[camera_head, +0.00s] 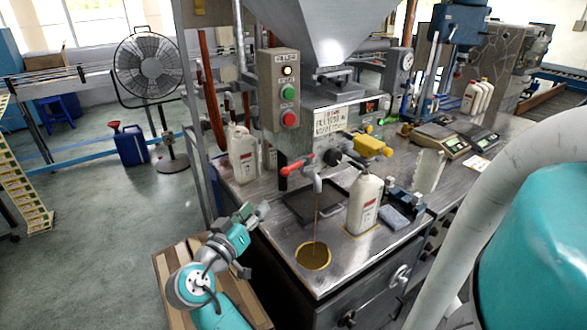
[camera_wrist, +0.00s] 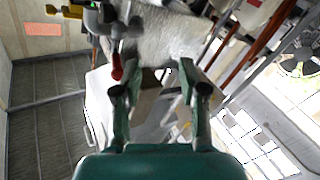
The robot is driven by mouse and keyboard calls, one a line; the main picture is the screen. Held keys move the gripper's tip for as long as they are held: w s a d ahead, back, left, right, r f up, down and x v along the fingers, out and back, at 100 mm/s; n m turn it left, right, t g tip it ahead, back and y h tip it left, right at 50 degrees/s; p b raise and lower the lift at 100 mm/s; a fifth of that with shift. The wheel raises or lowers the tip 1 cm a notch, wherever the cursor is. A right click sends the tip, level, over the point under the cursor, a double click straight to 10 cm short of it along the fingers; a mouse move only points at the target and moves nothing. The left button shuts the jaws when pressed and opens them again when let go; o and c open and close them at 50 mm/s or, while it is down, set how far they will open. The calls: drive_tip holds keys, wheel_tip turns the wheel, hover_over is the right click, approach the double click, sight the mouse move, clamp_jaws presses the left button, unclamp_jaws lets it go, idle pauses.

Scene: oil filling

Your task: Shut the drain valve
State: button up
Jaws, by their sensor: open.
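The valve with a red handle (camera_head: 297,164) sits on the filling machine's front above the metal table. The handle points left. A thin brown oil stream (camera_head: 317,215) runs from its spout (camera_head: 318,184) towards a round opening with brown oil (camera_head: 313,257) in the tabletop. My gripper (camera_head: 257,213) is open and empty, left of the table edge, apart from and lower left of the handle. In the wrist view the red handle (camera_wrist: 116,68) shows beyond the left fingertip of my gripper (camera_wrist: 160,90); I see no contact.
A white bottle (camera_head: 365,204) stands right of the spout. A yellow-handled valve (camera_head: 374,145) is above it. Another white bottle (camera_head: 243,155) stands at the table's left edge. A button box (camera_head: 281,92) hangs above. Scales (camera_head: 440,140) stand at right.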

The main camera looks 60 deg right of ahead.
sight(294, 164)
wheel_tip(294, 164, up, 7)
drive_tip(key=s+d+m+g, duration=0.1)
drive_tip(key=s+m+g, duration=0.1)
drive_tip(key=m+g, duration=0.4)
drive_tip(key=shift+y, duration=0.4)
drive_tip(key=x, duration=1.1)
drive_tip(key=shift+r, duration=0.1)
drive_tip(key=shift+a, duration=0.1)
clamp_jaws()
